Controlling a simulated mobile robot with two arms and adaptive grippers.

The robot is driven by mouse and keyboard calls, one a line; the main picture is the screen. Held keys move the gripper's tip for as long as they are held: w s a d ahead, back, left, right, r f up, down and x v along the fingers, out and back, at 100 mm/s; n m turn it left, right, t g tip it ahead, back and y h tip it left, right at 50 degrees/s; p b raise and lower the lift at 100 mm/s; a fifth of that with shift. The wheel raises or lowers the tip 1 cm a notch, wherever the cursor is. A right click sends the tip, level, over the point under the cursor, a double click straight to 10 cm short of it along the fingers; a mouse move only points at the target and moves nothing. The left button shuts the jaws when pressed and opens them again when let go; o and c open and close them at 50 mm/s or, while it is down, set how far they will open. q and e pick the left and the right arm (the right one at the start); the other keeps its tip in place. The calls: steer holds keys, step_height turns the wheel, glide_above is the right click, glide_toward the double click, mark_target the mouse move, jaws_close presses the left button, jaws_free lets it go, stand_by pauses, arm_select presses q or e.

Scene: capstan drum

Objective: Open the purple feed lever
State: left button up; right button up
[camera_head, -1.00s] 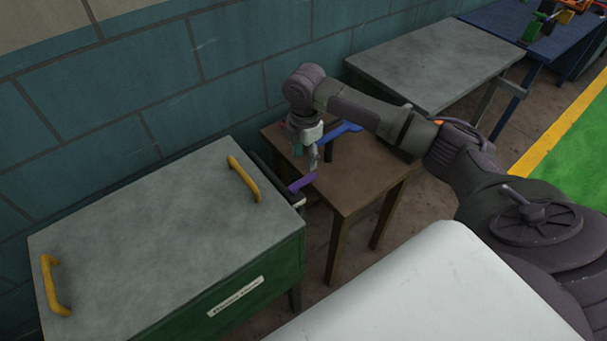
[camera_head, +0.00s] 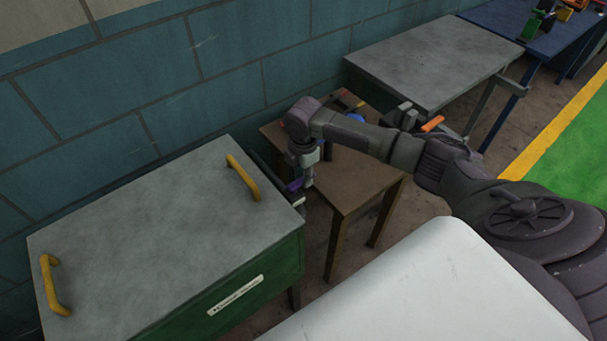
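The purple feed lever (camera_head: 295,185) shows as a small purple piece at the right end of the green cabinet, beside the small brown table. My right gripper (camera_head: 306,180) points down right at the lever, at its right end. Whether the fingers touch or close on the lever is too small to tell, and the gripper hides part of it. My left gripper is not in view.
The green cabinet (camera_head: 150,235) has a grey top with yellow handles. The brown wooden table (camera_head: 350,185) carries a blue part (camera_head: 356,118), partly behind my arm. A grey-topped table (camera_head: 435,60) and a blue table (camera_head: 540,30) stand beyond.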

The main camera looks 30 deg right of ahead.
jaws_close()
